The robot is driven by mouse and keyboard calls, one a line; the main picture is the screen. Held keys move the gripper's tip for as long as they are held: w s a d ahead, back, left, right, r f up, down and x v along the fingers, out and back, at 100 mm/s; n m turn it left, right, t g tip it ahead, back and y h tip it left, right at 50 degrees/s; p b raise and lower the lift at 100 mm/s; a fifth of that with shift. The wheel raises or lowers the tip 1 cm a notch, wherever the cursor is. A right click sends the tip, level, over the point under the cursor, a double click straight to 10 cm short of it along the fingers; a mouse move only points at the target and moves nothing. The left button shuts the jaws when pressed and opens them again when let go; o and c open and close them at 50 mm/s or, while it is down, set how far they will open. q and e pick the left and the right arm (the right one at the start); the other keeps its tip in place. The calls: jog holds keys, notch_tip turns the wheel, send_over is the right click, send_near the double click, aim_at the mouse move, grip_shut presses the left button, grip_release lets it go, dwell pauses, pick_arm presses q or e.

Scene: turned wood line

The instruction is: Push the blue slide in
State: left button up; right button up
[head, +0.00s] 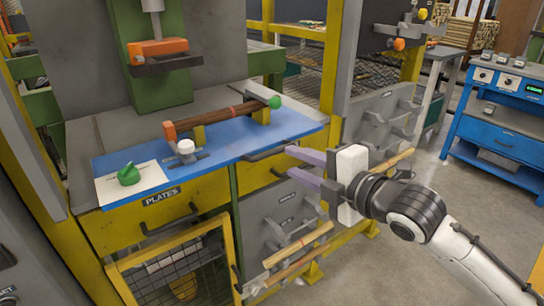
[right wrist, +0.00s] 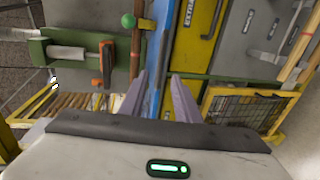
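The blue slide (head: 235,150) is a flat blue board on the grey bench, its long front edge standing out over the yellow drawer front. In the right wrist view the blue slide (right wrist: 156,60) is a narrow strip running up between my fingers. My right gripper (head: 290,162) has two purple fingers spread apart with nothing between them in the head view. It is just off the slide's right front corner; the right wrist view also shows my right gripper (right wrist: 160,90) open. I cannot tell whether a finger touches the slide. My left gripper is not in view.
A turned wood piece (head: 222,117) with a green ball end lies on supports on the slide. Below are the yellow PLATES drawer (head: 110,229) and a mesh bin (head: 178,268).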

aim_at(274, 154)
jog(key=x, duration=0.9)
jog(key=shift+w+a+b, duration=0.15)
jog(key=shift+b, duration=0.2)
grip_shut()
